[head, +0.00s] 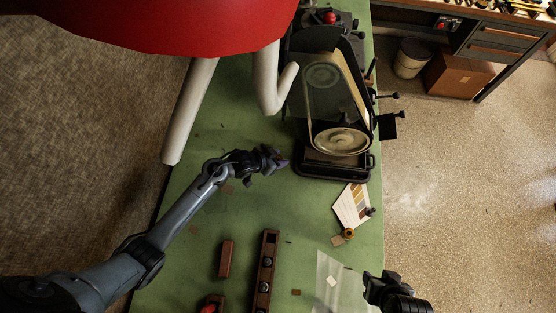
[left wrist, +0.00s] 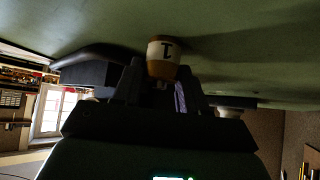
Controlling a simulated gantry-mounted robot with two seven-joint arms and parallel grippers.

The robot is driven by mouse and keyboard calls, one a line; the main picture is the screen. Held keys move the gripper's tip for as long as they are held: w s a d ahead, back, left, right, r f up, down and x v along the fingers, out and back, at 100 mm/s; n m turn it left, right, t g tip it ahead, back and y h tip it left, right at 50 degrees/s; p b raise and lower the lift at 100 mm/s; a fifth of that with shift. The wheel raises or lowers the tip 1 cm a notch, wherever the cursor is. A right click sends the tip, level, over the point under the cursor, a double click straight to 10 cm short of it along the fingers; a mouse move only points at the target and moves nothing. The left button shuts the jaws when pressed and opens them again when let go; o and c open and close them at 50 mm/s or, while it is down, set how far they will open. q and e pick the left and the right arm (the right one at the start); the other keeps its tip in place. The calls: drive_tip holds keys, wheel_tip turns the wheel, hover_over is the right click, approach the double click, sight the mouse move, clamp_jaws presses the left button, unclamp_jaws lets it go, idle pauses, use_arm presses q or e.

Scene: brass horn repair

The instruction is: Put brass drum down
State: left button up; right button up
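A dark machine with a clear cover (head: 335,90) stands on the green bench (head: 215,195). A colour-swatch card (head: 352,205) and a small brass-coloured piece (head: 349,233) lie below it. Brown wooden blocks (head: 226,258) lie nearer. A red shape with pale tubes hangs at the top. The bench between is mostly clear.

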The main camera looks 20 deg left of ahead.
use_arm(q)
clamp_jaws()
drive_tip(key=shift+r, duration=0.1)
